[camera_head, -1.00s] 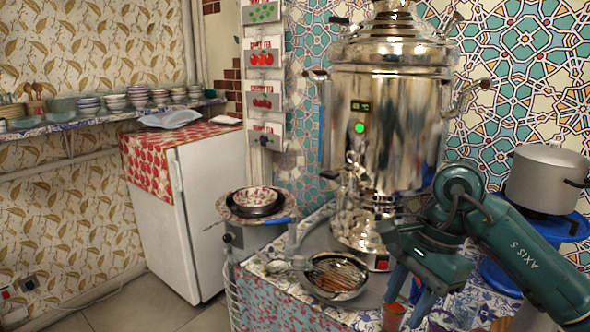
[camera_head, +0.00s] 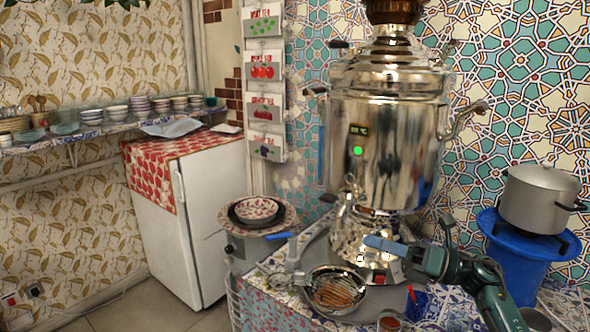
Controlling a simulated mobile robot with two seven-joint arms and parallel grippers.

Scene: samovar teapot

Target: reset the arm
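My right gripper (camera_head: 388,246) reaches in from the lower right, in front of the base of the large shiny samovar (camera_head: 385,130). It points left with a light blue finger seen side-on, so its opening cannot be told. I see nothing held in it. Whether it touches the samovar cannot be told. My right arm (camera_head: 490,290) runs down to the bottom right edge. My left gripper is not in view.
A metal bowl with a wire grate (camera_head: 335,289) stands below and left of the gripper. A blue cup (camera_head: 416,303) stands below it. A grey pot (camera_head: 540,197) on a blue stand is at right. A white fridge (camera_head: 213,213) with a red patterned cover is at left.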

